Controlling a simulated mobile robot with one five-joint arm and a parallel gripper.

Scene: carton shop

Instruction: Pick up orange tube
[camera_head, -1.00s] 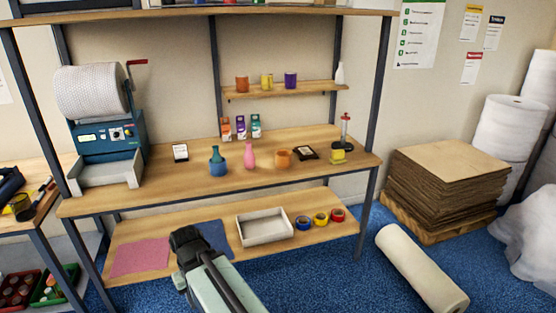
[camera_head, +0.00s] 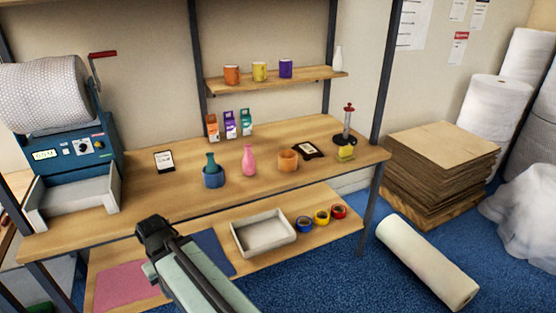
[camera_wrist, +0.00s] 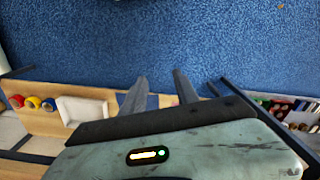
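No object clearly shows as an orange tube. The orange things I see are a round orange pot (camera_head: 288,162) on the workbench, an orange-and-white carton (camera_head: 212,128) behind it, and an orange mug (camera_head: 231,75) on the small shelf. My gripper (camera_wrist: 159,74) shows in the wrist view with its two dark fingers apart and only blue floor between the tips. In the head view my arm's end (camera_head: 155,232) is in front of the bench's edge, low and left of the orange pot, touching nothing visible.
The workbench (camera_head: 190,190) also holds a blue pot (camera_head: 213,177), a pink bottle (camera_head: 249,160) and a blue machine (camera_head: 75,148) at left. A white tray (camera_head: 292,236) and several tape rolls are on the lower shelf. A cream roll (camera_head: 427,262) lies on the floor at right.

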